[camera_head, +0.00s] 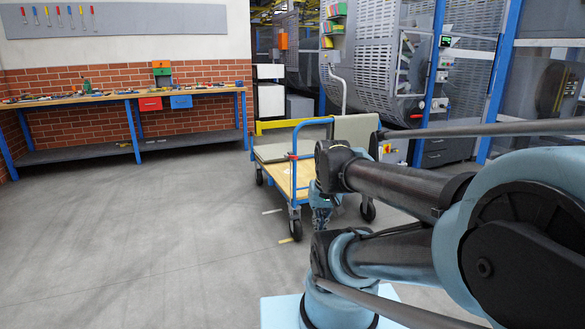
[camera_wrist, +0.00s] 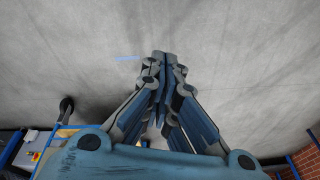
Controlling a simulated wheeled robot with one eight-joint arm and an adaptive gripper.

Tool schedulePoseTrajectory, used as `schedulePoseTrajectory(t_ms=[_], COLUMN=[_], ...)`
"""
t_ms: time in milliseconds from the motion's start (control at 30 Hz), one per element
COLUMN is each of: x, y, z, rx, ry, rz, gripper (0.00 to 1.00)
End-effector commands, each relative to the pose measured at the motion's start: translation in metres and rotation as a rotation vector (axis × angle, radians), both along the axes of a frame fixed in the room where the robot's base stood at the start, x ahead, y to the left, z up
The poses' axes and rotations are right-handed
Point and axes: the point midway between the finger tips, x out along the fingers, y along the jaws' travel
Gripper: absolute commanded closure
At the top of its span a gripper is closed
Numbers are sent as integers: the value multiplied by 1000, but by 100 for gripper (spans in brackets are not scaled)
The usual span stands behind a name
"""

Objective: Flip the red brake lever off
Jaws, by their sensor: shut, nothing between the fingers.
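A blue-framed cart (camera_head: 301,205) with a wooden deck stands on the floor at the centre of the head view. A small red bar (camera_head: 300,157) shows on its near upright frame; it is too small to tell whether it is the brake lever or how it is set. My gripper (camera_head: 321,226) hangs beside the cart's near right corner, partly behind my arm. In the wrist view my gripper (camera_wrist: 165,62) has its fingers together, empty, over bare grey floor. No red lever shows between or near the fingertips there.
A cart wheel (camera_wrist: 66,108) and corner lie at the lower left of the wrist view. A workbench (camera_head: 120,97) with red and blue bins stands along the brick wall. Large grey machines (camera_head: 365,65) stand behind the cart. The floor at left is clear.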

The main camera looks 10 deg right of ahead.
Motion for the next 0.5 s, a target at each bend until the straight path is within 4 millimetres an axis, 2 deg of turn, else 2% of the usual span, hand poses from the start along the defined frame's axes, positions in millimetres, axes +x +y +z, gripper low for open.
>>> schedulePoseTrajectory(t_ms=[500], x=[108], y=[38], z=[44], rx=[261], ry=[-103], rz=[-259], gripper=[100])
